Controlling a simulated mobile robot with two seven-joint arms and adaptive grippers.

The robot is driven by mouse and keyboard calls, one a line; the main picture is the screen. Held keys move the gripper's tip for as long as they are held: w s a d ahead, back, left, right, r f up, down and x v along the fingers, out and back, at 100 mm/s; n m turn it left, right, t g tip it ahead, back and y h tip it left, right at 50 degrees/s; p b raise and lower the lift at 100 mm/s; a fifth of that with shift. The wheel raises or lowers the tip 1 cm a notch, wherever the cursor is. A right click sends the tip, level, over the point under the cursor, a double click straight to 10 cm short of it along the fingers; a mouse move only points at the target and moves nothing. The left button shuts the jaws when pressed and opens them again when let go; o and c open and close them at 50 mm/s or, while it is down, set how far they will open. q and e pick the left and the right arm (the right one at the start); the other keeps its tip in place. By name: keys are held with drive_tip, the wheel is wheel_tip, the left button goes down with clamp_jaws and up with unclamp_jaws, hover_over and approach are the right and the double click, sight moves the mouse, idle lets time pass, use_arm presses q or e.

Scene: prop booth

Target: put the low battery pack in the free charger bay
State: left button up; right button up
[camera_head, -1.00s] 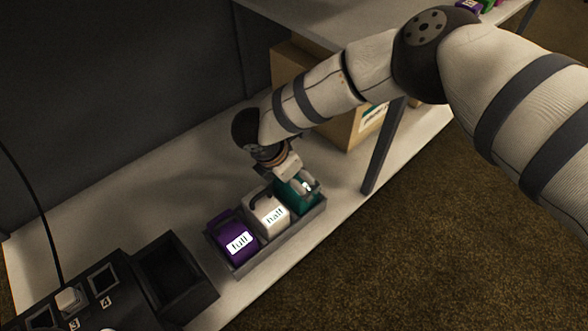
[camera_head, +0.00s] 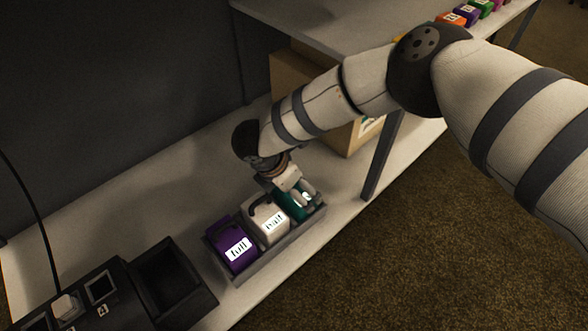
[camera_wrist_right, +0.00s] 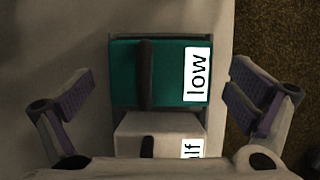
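The low battery pack is teal with a dark handle and a white label. It sits in the right end of a grey tray (camera_head: 262,262), partly hidden by my gripper in the head view, and shows clearly in the right wrist view (camera_wrist_right: 165,75). My right gripper (camera_head: 303,191) is just above it, open, with its fingers apart on either side in the wrist view. The black charger (camera_head: 125,312) is at the lower left, cut off by the frame; a square bay (camera_head: 101,288) beside the number 4 looks dark and empty. My left gripper is not in view.
A white half pack (camera_head: 270,228) and a purple full pack (camera_head: 226,248) share the tray. An open dark bin (camera_head: 172,275) stands between charger and tray. A cardboard box (camera_head: 345,137) and a shelf leg (camera_head: 383,160) are behind, under a raised shelf (camera_head: 310,22). A black cable (camera_head: 40,220) hangs left.

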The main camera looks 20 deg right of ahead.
drive_tip(key=shift+f, duration=0.1)
drive_tip(key=v, duration=1.2)
